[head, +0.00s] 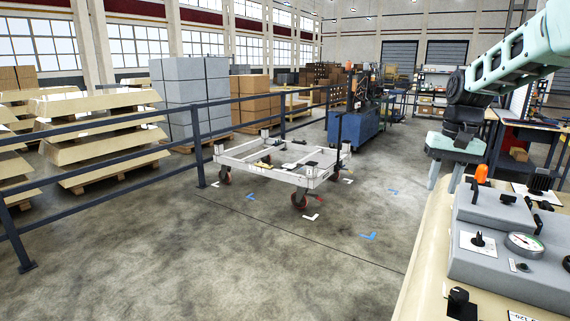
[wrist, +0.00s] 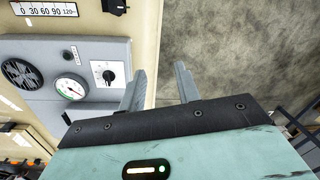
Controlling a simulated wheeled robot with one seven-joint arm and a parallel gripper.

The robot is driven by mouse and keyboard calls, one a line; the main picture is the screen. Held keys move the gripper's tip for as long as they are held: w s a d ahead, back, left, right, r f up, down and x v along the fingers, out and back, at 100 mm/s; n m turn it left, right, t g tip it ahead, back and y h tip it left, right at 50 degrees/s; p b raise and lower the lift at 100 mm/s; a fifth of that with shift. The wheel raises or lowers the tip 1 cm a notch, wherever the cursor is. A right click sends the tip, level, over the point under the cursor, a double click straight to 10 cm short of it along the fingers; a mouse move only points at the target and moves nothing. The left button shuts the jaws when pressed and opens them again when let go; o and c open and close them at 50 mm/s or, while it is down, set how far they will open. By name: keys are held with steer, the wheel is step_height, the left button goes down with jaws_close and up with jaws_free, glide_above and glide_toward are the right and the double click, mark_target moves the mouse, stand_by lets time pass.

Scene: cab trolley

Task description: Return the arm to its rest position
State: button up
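My gripper (head: 445,176) hangs at the right of the head view, at the end of my pale green arm. Its two grey fingers point down, spread apart with nothing between them. In the wrist view the open fingers (wrist: 160,90) show over the edge of a beige console (wrist: 148,40), with grey floor beyond. The console also shows at the lower right of the head view (head: 425,265). The gripper is left of the grey control panel (head: 520,255) and appears apart from it.
The panel carries a gauge (head: 523,243), a knob (head: 478,240) and an orange beacon (head: 481,173). A white wheeled trolley (head: 300,178) stands on the floor by a dark railing (head: 110,202). A blue cabinet (head: 355,128) stands behind. The floor (head: 260,265) left of the console is clear.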

steer(key=s+a+f+n, duration=0.1)
steer(key=s+a+n, duration=0.2)
steer(key=s+a, duration=0.55)
steer(key=s+a+f+n, duration=0.25)
steer(key=s+a, duration=0.35)
steer(key=a, duration=0.6)
steer(key=s+a+f+n, duration=0.2)
steer(key=s+n, duration=0.1)
steer(key=s, duration=0.7)
steer(key=s+a+f+n, duration=0.3)
steer(key=s, duration=0.7)
steer(key=shift+a, duration=0.2)
steer(key=shift+s+r, duration=0.1)
